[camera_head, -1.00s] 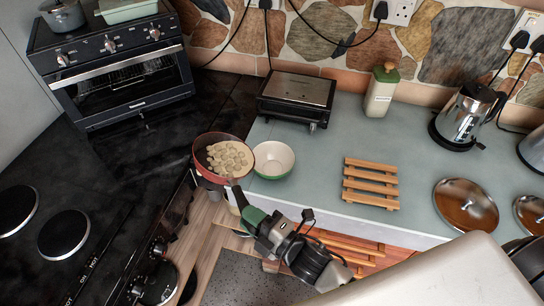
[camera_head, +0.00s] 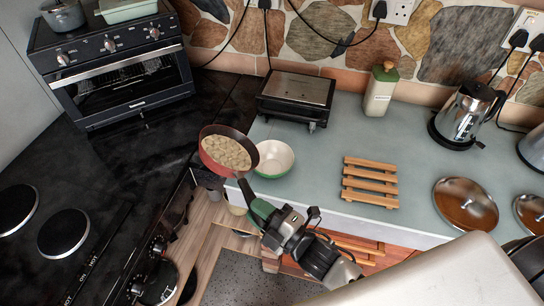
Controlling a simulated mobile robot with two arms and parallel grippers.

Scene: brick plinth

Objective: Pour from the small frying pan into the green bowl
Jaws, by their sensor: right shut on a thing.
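The small frying pan (camera_head: 226,152) is red outside and dark inside the rim, and holds a layer of pale round pieces. My right gripper (camera_head: 256,207) is shut on its handle, below the pan in the picture. The pan is held at the counter's left front corner, just left of the green bowl. The green bowl (camera_head: 274,158), white inside, stands upright on the counter and looks empty. The pan's right rim overlaps the bowl's left edge in view; I cannot tell whether they touch. My left gripper is not in view.
A black grill (camera_head: 297,97) stands behind the bowl. A wooden slatted rack (camera_head: 370,183) lies to the right, with a glass lid (camera_head: 465,205) and a kettle (camera_head: 467,116) farther right. A bottle (camera_head: 380,90) stands at the back. The black hob (camera_head: 75,215) is at left.

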